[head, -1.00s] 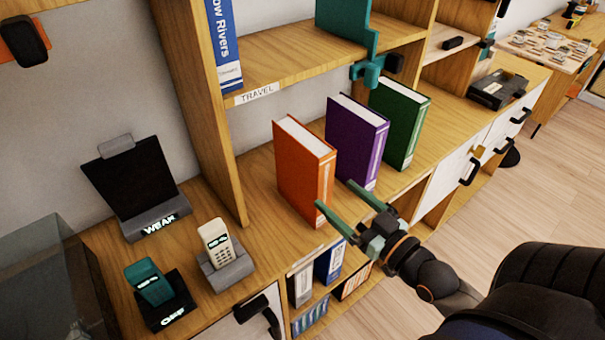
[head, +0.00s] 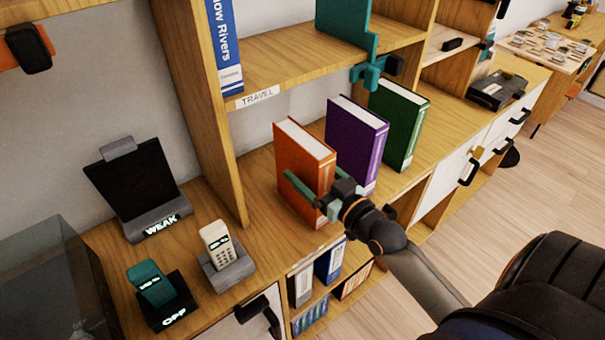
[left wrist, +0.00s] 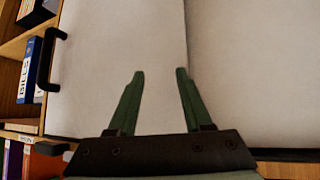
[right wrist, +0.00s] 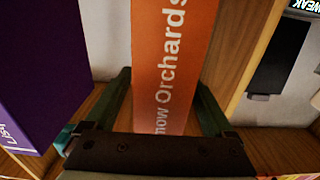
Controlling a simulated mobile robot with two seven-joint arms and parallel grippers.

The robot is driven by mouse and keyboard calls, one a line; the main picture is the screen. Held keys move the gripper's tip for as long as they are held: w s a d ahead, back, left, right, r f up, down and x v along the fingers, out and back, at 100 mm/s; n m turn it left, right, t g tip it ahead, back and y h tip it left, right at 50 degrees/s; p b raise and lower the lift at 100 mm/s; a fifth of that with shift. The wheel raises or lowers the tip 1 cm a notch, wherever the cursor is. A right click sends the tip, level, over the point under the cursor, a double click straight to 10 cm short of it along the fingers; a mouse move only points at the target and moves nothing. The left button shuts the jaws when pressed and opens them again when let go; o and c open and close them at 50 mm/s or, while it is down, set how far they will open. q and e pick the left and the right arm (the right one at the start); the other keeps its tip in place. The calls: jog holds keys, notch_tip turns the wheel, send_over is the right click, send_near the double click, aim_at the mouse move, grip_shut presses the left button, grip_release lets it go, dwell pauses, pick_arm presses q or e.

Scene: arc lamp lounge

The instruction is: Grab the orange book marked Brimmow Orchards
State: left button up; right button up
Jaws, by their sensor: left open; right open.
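The orange book (head: 303,158) stands upright on the wooden counter in the head view. Its spine (right wrist: 165,60) fills the middle of the right wrist view and reads "...mow Orchards". My right gripper (head: 305,195) is open, with one finger on each side of the spine; I cannot tell whether they touch it. In the right wrist view my right gripper (right wrist: 165,100) shows the spine between its fingers. My left gripper (left wrist: 160,72) is open and empty before pale cabinet doors (left wrist: 110,50) in the left wrist view.
A purple book (head: 352,140) and a green book (head: 400,120) stand close to the right of the orange one. A phone (head: 217,243) in its cradle and a tablet on a stand (head: 140,185) are to the left. A shelf labelled TRAVEL (head: 258,97) hangs above.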

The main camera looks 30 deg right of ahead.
jog(key=shift+w+a, duration=0.1)
jog(key=shift+w, duration=1.05)
jog(key=shift+c, duration=0.2)
grip_shut()
jog(key=shift+r, duration=0.15)
